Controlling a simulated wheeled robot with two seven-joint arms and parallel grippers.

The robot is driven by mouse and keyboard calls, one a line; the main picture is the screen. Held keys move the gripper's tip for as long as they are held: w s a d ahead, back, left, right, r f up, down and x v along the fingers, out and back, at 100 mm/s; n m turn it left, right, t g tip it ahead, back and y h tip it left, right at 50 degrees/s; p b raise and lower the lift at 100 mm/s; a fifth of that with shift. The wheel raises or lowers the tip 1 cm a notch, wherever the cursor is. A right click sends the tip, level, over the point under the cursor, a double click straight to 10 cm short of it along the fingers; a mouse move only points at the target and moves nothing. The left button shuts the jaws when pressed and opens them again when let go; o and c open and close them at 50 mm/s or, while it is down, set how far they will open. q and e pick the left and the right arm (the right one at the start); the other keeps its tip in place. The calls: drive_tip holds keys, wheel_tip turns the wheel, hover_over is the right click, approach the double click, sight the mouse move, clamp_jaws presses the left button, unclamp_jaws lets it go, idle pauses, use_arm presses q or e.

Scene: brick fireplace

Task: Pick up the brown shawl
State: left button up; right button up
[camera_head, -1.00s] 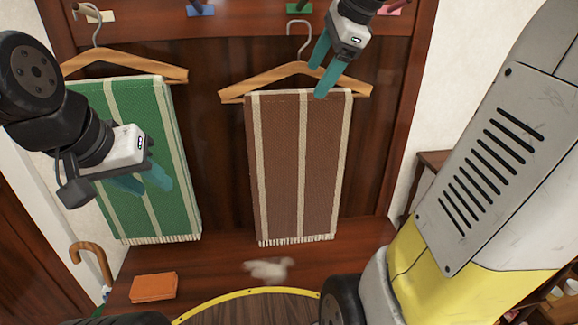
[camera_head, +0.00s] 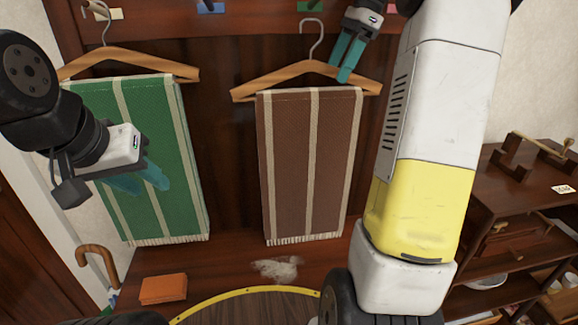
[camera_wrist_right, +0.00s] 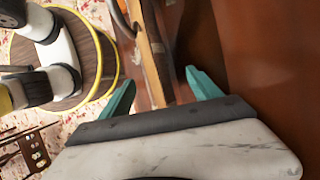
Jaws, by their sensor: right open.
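The brown shawl (camera_head: 285,165) with cream stripes hangs over a wooden hanger (camera_head: 265,85) on the dark wood panel. My right gripper (camera_head: 342,72) is open and empty at the hanger's right shoulder, above the shawl's upper right corner. In the right wrist view the hanger's wooden arm (camera_wrist_right: 155,55) lies ahead between the open fingers (camera_wrist_right: 160,80); whether they touch it I cannot tell. My left gripper (camera_head: 153,188) is open in front of a striped green shawl (camera_head: 140,110), with no visible hold on it.
A cane handle (camera_head: 95,255) stands at the left. A wooden shelf (camera_head: 520,205) stands at the right. My right arm covers part of the view.

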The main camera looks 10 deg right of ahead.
sight(332, 88)
drive_tip(key=shift+x, duration=1.1)
drive_tip(key=x, duration=0.3)
drive_tip(key=s+x, duration=0.1)
drive_tip(key=x, duration=0.1)
drive_tip(key=shift+d, duration=0.1)
drive_tip(key=shift+w+f, duration=0.1)
drive_tip(key=shift+f, duration=0.3)
drive_tip(key=shift+f, duration=0.25)
clamp_jaws()
